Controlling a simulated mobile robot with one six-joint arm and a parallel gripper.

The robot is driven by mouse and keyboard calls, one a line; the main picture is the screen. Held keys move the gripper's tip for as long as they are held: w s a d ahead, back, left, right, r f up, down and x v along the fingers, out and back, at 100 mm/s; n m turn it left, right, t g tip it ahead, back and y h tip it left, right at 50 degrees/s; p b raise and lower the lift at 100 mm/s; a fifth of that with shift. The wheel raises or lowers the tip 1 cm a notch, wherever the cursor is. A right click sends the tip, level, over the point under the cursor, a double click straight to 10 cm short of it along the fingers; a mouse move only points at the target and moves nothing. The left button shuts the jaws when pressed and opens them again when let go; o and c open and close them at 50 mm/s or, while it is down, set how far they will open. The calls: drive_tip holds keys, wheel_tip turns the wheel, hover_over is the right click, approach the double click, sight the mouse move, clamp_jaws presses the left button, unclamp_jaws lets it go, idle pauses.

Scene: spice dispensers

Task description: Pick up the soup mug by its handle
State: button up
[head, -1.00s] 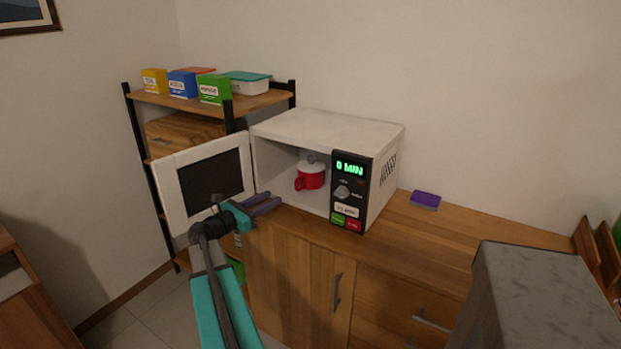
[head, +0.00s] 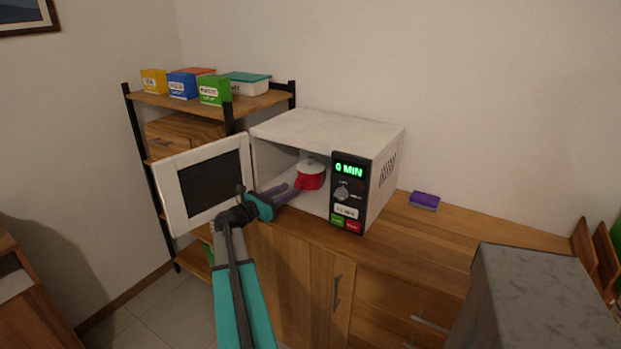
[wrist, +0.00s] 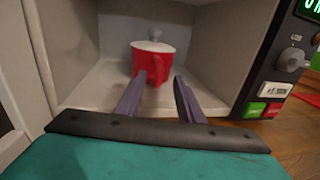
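The soup mug (head: 312,177) is red with a pale lid and a knob. It stands upright inside the open microwave (head: 327,127). In the wrist view the mug (wrist: 150,60) is straight ahead, with its red handle (wrist: 156,72) facing me. My gripper (head: 297,188) reaches in through the microwave's opening, with its purple fingertips close to the mug. In the wrist view my gripper (wrist: 160,80) is open, and the handle appears between the two fingers. I cannot tell whether either finger touches it.
The microwave door (head: 205,184) stands open to the left of my gripper. The control panel (head: 348,192) borders the opening on the right. A purple sponge-like block (head: 425,200) lies on the wooden counter (head: 460,230). A shelf with boxes (head: 214,90) stands behind the door.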

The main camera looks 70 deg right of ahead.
sight(295, 187)
drive_tip(key=shift+s+d, duration=0.1)
drive_tip(key=shift+d, duration=0.1)
drive_tip(key=shift+p+x, duration=0.6)
drive_tip(key=shift+x, duration=1.85)
drive_tip(key=shift+f, duration=0.15)
clamp_jaws()
